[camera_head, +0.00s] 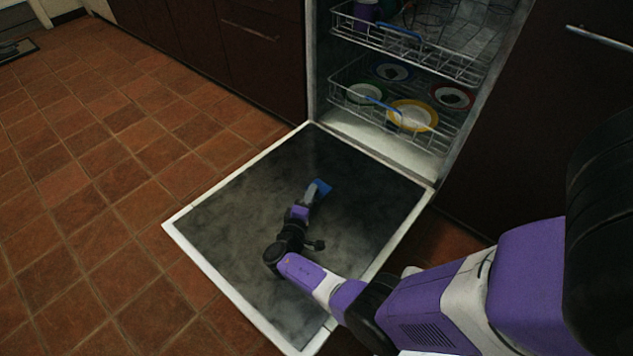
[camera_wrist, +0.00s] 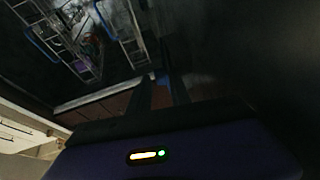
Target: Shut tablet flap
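The open dishwasher door (camera_head: 235,205) lies flat, with its dark inner face up and a light rim. A small blue piece (camera_head: 322,187) with a grey part beside it shows on or just above this face; it may be the tablet flap, but I cannot tell its angle. My gripper (camera_head: 314,196) is right at the grey part, low over the door. Whether it touches is unclear. In the wrist view my gripper (camera_wrist: 160,85) shows two dark fingers with a gap between them and nothing clearly held. The flap is not clearly seen there.
Dark cabinets stand on either side. The tiled floor (camera_head: 90,200) to the left is clear.

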